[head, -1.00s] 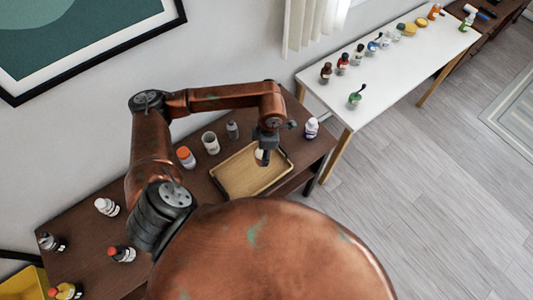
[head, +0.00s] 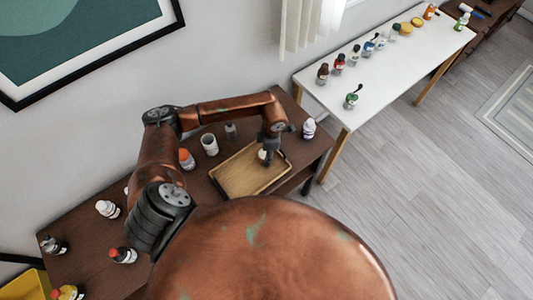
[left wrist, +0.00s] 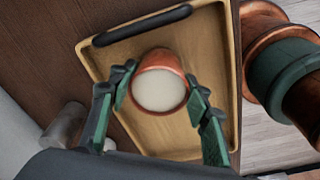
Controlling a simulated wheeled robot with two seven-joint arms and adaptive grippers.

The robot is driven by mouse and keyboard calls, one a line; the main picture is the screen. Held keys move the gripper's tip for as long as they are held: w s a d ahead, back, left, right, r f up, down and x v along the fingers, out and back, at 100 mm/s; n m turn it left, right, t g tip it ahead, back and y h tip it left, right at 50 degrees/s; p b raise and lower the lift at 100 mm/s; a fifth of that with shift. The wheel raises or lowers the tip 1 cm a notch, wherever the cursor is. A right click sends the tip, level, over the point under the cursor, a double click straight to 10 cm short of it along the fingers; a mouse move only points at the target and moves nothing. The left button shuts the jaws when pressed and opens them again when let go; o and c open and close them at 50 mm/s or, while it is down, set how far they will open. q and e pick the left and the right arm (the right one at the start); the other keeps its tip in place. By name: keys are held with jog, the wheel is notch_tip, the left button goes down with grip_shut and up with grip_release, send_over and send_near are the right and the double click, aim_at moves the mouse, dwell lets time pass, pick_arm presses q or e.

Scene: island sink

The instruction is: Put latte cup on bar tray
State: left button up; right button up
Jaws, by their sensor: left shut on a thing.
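The latte cup (left wrist: 160,88) is reddish-brown with a pale, creamy top, seen from above in the left wrist view. My left gripper (left wrist: 161,98) has its green fingers closed on both sides of it. The wooden bar tray (left wrist: 227,70) lies beneath the cup, with a dark handle at its far edge. In the head view, my left gripper (head: 267,160) is over the right part of the tray (head: 230,188), and only a pale bit of the cup (head: 262,154) shows. I cannot tell whether the cup touches the tray. My right gripper is out of view.
A white cup (head: 209,144), an orange-capped bottle (head: 186,159) and a small grey bottle (head: 231,130) stand behind the tray. A white bottle (head: 309,128) stands to its right. More bottles stand on the dark table's left. A white table (head: 390,75) holds several bottles.

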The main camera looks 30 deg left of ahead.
pick_arm(q)
jog(key=shift+f, duration=0.15)
jog(key=o, duration=1.4)
jog(key=shift+c, duration=0.2)
jog(key=shift+r, duration=0.3)
notch_tip(320, 180, up, 12)
jog(key=d+b, duration=0.1)
jog(key=shift+w+f, duration=0.15)
jog(key=shift+w, duration=0.15)
